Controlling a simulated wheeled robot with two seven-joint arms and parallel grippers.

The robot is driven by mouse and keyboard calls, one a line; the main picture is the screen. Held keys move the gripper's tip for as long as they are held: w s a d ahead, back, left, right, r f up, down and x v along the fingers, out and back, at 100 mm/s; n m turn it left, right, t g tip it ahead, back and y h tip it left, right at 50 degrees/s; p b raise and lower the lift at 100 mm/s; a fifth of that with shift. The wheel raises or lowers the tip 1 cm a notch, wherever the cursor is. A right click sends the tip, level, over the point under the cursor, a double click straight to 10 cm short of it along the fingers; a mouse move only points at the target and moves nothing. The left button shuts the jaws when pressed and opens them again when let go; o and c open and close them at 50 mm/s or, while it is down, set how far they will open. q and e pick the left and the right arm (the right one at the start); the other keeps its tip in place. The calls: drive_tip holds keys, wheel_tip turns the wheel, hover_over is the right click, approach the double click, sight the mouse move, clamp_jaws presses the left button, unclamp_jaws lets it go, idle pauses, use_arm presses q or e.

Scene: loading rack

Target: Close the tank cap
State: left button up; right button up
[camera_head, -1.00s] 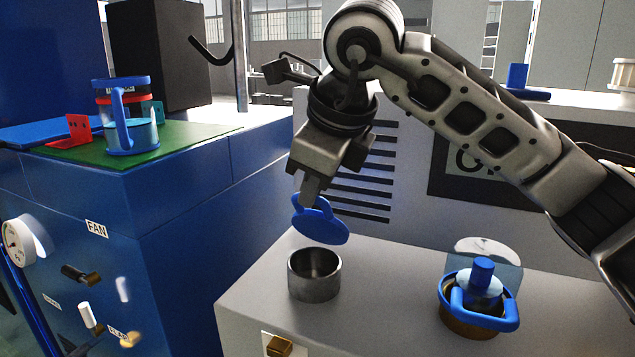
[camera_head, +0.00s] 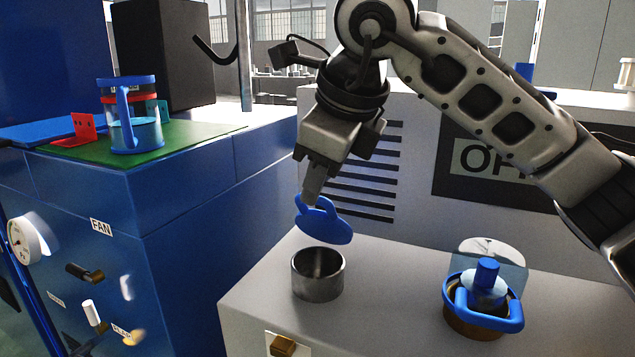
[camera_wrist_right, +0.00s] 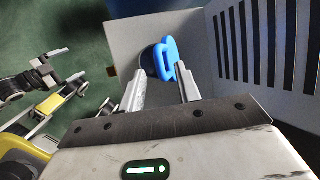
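The blue tank cap (camera_head: 325,224), a disc with a loop handle, stands tilted above the round metal tank neck (camera_head: 318,287), whose opening is uncovered. My right gripper (camera_head: 314,196) points down at the cap's handle from above. In the right wrist view its two fingers (camera_wrist_right: 161,75) are apart, with the blue cap (camera_wrist_right: 166,60) at and just beyond the tips. I cannot tell whether a finger touches the handle. Any hinge between cap and neck is not clearly seen.
A second neck with a blue handled ring (camera_head: 484,308) and clear cover stands to the right on the same grey top (camera_head: 390,300). A slatted grey panel (camera_head: 415,230) rises behind. The blue cabinet (camera_head: 190,230) at left carries a jug (camera_head: 135,130) on a green mat.

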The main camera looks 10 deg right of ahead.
drive_tip(key=v, duration=1.4)
drive_tip(key=shift+p, duration=0.3)
drive_tip(key=shift+s, duration=0.15)
